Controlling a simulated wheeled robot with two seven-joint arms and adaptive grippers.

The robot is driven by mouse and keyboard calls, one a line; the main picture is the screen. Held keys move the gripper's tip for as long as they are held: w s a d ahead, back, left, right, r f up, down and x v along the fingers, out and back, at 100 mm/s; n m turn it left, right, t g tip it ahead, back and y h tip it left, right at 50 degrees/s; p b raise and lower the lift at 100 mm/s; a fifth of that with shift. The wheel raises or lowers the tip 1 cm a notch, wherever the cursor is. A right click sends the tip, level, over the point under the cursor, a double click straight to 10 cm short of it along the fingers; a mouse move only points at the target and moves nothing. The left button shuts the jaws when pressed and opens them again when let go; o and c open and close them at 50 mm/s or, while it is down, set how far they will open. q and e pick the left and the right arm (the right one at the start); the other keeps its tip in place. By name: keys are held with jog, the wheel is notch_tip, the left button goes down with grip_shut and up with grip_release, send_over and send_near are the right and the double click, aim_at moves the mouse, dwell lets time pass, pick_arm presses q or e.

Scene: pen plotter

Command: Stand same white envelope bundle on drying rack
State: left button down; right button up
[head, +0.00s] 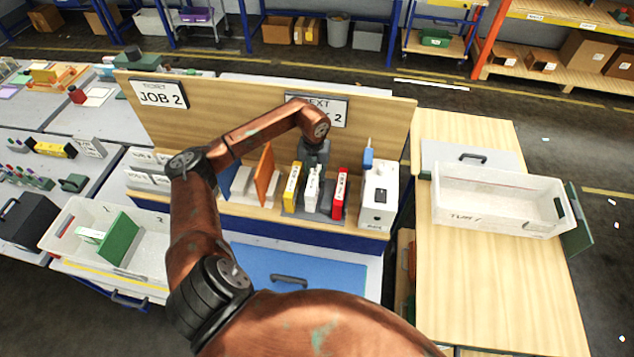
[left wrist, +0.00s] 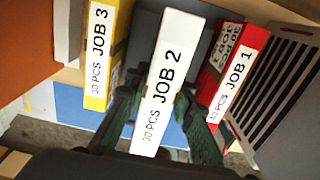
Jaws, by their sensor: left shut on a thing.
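A white bundle labelled "30 PCS JOB 2" (head: 312,187) stands upright between a yellow bundle (head: 292,184) and a red bundle (head: 339,193). In the left wrist view the white bundle (left wrist: 170,70) fills the middle, with the yellow "JOB 3" bundle (left wrist: 100,50) left of it and the red "JOB 1" bundle (left wrist: 232,75) right. My left gripper (left wrist: 158,122) is shut on the white bundle, one green finger on each side. In the head view it comes down on the bundle from above. I cannot tell for sure which fixture is the drying rack.
An orange upright panel (head: 264,172) stands left of the bundles. A white box (head: 378,196) with a blue-topped item stands right. A wooden board with job signs (head: 225,95) rises behind. A clear bin (head: 500,200) sits on the right table. A white tray with a green plate (head: 122,238) is left.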

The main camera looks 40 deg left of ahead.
pick_arm(q)
jog(key=shift+w+f, duration=0.7)
jog(key=shift+f, duration=0.05)
notch_tip(320, 180, down, 3)
jog(key=shift+r+p, duration=0.1)
jog(key=shift+p, duration=0.9)
jog(key=shift+f, duration=0.2)
jog(key=shift+f, duration=0.15)
jog(key=c, duration=1.7)
grip_release()
jog(key=shift+o, duration=0.2)
